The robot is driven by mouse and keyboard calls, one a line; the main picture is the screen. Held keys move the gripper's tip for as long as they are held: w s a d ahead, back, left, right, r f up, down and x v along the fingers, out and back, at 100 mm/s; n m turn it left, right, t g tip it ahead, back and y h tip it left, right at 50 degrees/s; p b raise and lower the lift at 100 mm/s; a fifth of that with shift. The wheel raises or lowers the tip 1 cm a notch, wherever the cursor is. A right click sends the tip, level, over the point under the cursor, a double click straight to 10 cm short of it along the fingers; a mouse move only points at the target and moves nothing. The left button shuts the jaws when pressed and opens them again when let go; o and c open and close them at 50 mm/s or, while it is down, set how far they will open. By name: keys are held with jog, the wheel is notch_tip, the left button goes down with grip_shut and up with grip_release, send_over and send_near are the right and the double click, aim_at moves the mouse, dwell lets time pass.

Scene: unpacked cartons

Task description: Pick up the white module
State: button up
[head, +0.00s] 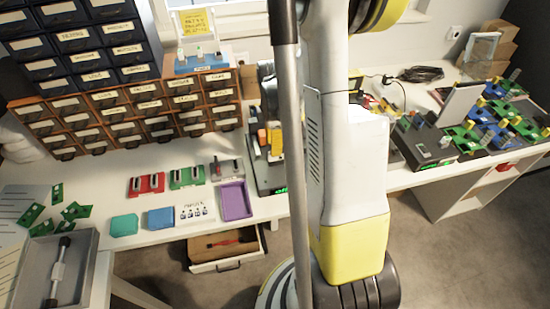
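A small pale grey-white module (224,169) with a dark upright part lies on the white workbench (110,172). It is the rightmost in a row with a red module (146,185) and a green module (187,177), and stands just behind a purple tray (235,200). A flat white piece (195,214) with print and several small dark parts lies in front of the row; I cannot tell whether it is a module or a card. My arm fills the middle of the view, right of these modules. My gripper is not in view.
Drawer cabinets (130,115) stand behind the modules. A teal box (124,225) and a blue box (160,218) sit at the front edge. An open drawer (225,247) juts out below. A grey tray (88,262) and green boards (72,211) lie at left.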

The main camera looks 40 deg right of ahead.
jog(key=f+b, duration=0.1)
jog(key=f, duration=0.2)
jog(key=f+b, duration=0.1)
jog(key=f, duration=0.1)
jog(key=shift+s+d+f+b, duration=0.1)
jog(key=shift+s+d+b, duration=0.2)
jog(key=shift+b, duration=0.05)
grip_shut()
